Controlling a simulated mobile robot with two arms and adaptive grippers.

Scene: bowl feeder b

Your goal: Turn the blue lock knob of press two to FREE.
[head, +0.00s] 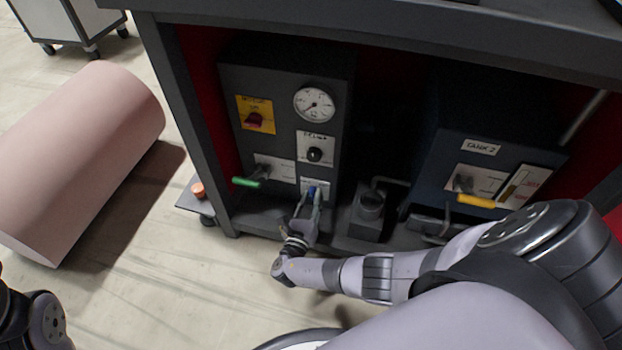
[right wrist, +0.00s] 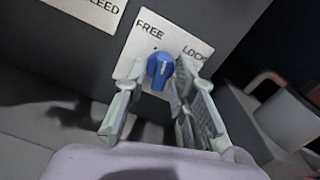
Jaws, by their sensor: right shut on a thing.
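The blue lock knob (right wrist: 160,71) sits on a white plate (right wrist: 128,66) marked FREE at its upper left and LOCK at its right. A pale line shows on the knob's face, but I cannot tell exactly which word it points to. In the head view the knob (head: 311,192) is small, low on the dark panel (head: 240,90). My right gripper (head: 310,197) is shut on the knob, with one finger on each side; its fingers also show in the right wrist view (right wrist: 158,92). My left gripper is out of view; only a piece of that arm shows.
Above the knob are a black knob (head: 315,155), a gauge (head: 314,104) and a red switch (head: 255,120). A green-handled lever (head: 246,182) is at left.

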